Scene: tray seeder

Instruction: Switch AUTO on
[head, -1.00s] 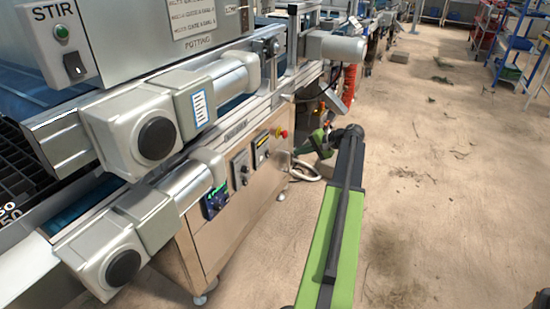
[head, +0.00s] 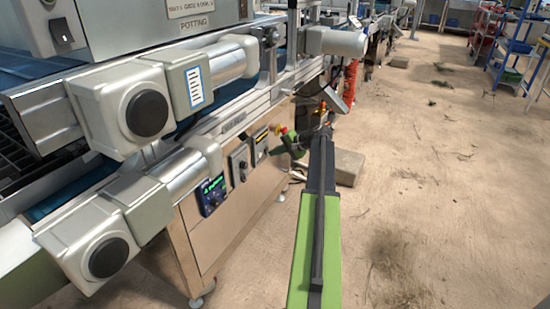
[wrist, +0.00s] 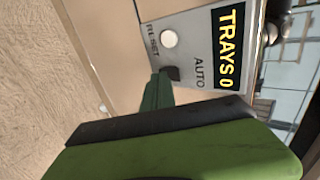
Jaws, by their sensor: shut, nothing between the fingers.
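The AUTO switch (wrist: 171,73) is a small dark rocker on a grey panel (wrist: 190,50) in the wrist view, beside the AUTO label. Which way it is set I cannot tell. My gripper (wrist: 158,84) is shut and empty, its dark green tip right at the switch. Whether it touches I cannot tell. A round white RESET button (wrist: 169,38) and a black display (wrist: 229,45) reading TRAYS 0 in yellow share the panel. In the head view my gripper (head: 272,150) is close to this panel (head: 261,142) on the machine's side, and the switch is too small to make out.
A red emergency button (head: 283,130) is close above my gripper. Grey motor housings (head: 127,108) jut out at the left. The floor at the right is mostly clear.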

